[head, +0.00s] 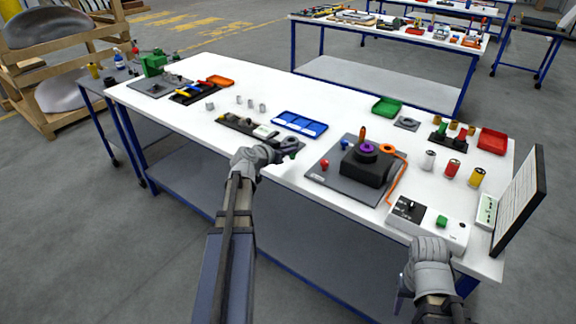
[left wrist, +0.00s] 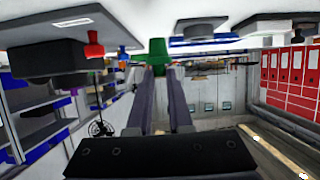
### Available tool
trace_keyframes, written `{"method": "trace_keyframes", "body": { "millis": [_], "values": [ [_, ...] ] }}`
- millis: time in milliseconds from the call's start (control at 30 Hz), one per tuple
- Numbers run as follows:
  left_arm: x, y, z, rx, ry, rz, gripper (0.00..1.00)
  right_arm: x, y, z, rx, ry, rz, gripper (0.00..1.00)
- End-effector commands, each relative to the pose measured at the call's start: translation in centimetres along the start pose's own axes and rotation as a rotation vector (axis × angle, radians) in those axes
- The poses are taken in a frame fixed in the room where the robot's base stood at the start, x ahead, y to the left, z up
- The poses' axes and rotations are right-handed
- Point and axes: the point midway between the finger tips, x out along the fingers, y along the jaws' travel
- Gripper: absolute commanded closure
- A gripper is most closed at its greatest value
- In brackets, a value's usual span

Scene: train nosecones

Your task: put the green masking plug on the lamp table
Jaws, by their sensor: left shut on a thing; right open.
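The green masking plug (left wrist: 157,50) is between the fingertips of my left gripper (left wrist: 160,68) in the left wrist view. In the head view my left gripper (head: 286,150) is over the front edge of the white workbench (head: 240,125), and a small bit of the plug (head: 293,155) shows at its tips. My left gripper is shut on the plug. My right gripper (head: 432,254) is open at the lower right, by the bench's front right corner; its fingers are mostly hidden. I cannot tell which table is the lamp table.
A grey side table (head: 95,84) stands left; another white table (head: 390,33) stands behind, across open floor.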

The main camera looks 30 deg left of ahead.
Motion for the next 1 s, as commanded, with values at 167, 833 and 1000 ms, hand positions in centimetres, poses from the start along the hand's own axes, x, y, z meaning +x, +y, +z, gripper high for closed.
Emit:
{"method": "trace_keyframes", "body": {
  "millis": [167,833,1000],
  "values": [
    [0.2,0.0,0.5,0.0,0.0,0.0,1.0,0.5,-0.1,0.0,0.0,0.0,0.0,0.5],
    [1.6,0.0,3.9,0.0,0.0,0.0,1.0,4.2,-0.4,-0.2,-0.001,0.0,0.0,0.5],
    [1.8,0.0,4.3,0.0,0.0,0.0,1.0,4.6,-0.4,-0.3,-0.001,0.0,0.0,0.5]
  ]
}}
